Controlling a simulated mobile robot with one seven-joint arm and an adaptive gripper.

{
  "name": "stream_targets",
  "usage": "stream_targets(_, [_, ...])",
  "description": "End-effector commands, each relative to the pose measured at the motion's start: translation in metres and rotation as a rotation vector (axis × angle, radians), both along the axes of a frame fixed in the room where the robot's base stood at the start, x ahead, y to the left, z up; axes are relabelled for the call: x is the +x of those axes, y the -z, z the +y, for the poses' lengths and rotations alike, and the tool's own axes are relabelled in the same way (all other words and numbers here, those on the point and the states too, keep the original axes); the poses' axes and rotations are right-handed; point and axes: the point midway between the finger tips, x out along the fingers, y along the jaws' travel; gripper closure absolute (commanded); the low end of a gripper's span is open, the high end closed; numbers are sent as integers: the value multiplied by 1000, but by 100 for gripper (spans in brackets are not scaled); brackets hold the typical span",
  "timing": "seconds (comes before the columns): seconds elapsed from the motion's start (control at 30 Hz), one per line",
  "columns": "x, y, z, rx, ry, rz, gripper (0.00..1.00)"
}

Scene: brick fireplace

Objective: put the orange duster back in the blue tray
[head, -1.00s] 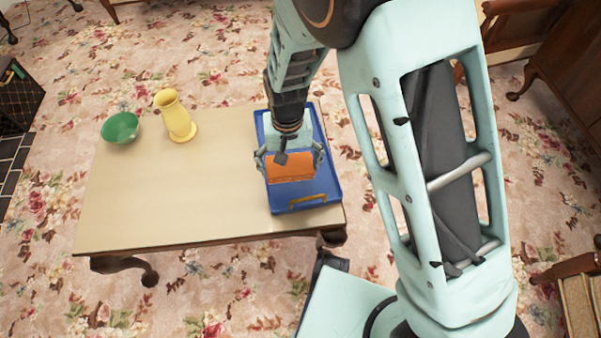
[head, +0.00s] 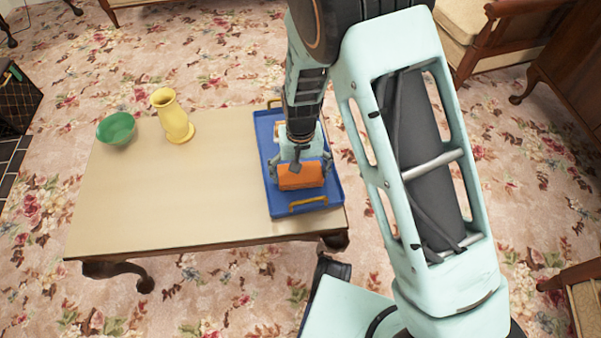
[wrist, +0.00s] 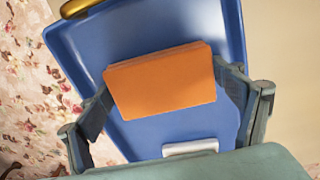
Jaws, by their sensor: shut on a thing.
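The orange duster (head: 301,176) is a block held between the fingers of my gripper (head: 300,172). In the wrist view the duster (wrist: 162,82) sits between the two fingers, with the blue tray (wrist: 228,32) behind it. In the head view the blue tray (head: 333,196) lies at the right end of the table, and the duster is over its inner area. I cannot tell whether the duster touches the tray floor. My gripper is shut on the duster and hides part of the tray.
A pale object (wrist: 190,147) lies in the tray, partly hidden. The tray has yellow handles (head: 308,203). A yellow vase (head: 173,116) and a green bowl (head: 117,129) stand at the left of the table (head: 170,190). The table's middle is clear.

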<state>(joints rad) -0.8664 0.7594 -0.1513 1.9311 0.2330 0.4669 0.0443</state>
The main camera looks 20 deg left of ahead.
Motion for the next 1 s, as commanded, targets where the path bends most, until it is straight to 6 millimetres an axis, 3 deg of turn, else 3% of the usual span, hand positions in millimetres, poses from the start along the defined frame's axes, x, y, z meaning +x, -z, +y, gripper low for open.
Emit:
stream_targets(0.07, [0,4,0,0,0,0,40])
stream_targets(0.1, [0,2,0,0,0,0,10])
stream_targets(0.2, [0,2,0,0,0,0,0])
stream_targets(0.57, [0,-3,0,0,0,0,0])
stream_targets(0.67, [0,-16,0,1,-1,0,0])
stream_targets(1.0, [0,-89,1,2,1,-1,0])
